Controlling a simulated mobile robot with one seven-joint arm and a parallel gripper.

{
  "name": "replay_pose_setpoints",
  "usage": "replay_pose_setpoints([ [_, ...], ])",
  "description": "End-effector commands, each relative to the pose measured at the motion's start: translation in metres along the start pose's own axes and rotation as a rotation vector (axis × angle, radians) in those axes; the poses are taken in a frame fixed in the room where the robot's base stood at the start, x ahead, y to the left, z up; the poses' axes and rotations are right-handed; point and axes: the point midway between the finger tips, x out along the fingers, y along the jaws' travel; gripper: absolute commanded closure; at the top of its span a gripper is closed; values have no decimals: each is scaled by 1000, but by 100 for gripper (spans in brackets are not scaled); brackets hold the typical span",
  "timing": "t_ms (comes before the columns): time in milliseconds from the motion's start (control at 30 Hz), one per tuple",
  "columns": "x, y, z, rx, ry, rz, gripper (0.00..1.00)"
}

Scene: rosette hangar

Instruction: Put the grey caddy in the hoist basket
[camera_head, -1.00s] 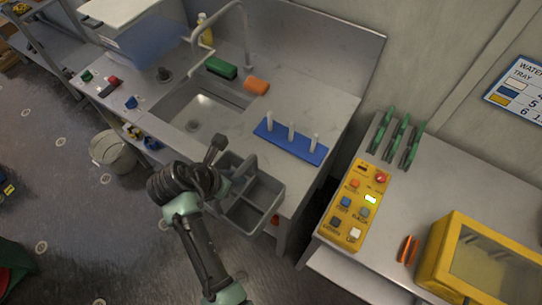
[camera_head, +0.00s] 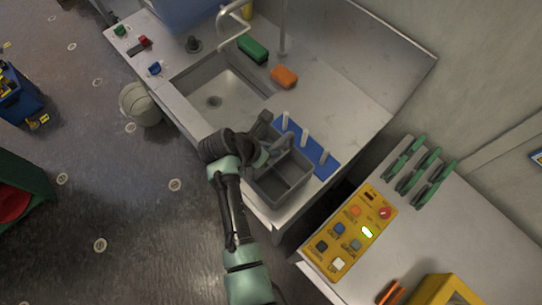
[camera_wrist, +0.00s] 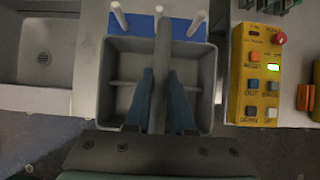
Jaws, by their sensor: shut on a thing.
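The grey caddy (camera_head: 282,188) is an open divided box with a raised central handle. It is at the front edge of the sink counter in the head view, right of the sink. In the wrist view the caddy (camera_wrist: 112,75) fills the middle, with its handle running between the fingers. My gripper (camera_wrist: 160,84) is shut on the caddy's handle; the gripper (camera_head: 272,156) is partly hidden by my wrist in the head view. I cannot tell whether the caddy touches the counter. I cannot identify a hoist basket in these frames.
A blue peg rack (camera_head: 323,165) stands close behind the caddy. The sink (camera_head: 222,92) holds nothing visible. A yellow button panel (camera_head: 352,232) is on the bench at right, across a gap. A white bucket (camera_head: 139,104) and a blue bin (camera_head: 20,98) stand on the floor at left.

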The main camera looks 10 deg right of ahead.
Motion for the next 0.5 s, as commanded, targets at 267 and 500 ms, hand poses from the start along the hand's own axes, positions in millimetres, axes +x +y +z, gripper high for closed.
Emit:
replay_pose_setpoints([
  [267, 19, 1, -12, 1, -1, 1, 100],
  [500, 42, 2, -26, 1, -1, 2, 100],
])
